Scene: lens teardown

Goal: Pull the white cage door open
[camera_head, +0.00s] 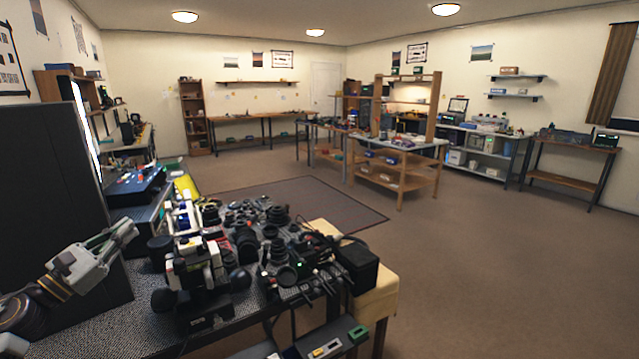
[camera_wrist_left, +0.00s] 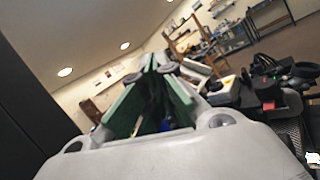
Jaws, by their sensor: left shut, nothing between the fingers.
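I cannot make out a white cage door for certain in either view. A white upright device with dark knobs (camera_head: 194,262) stands on the near workbench, and a small white frame (camera_head: 184,219) shows just behind it. My left gripper (camera_head: 131,228) is at the left, over the bench's left end, between a tall black panel (camera_head: 45,190) and the white device. In the left wrist view its green-padded fingers (camera_wrist_left: 152,68) come together at the tips, with nothing seen between them. My right gripper is not in view.
The bench (camera_head: 120,318) is crowded with camera bodies and lenses (camera_head: 270,225), and a black box (camera_head: 357,265) sits at its right end. A blue-topped case (camera_head: 136,185) lies farther back on the left. Open brown floor (camera_head: 480,270) spreads to the right.

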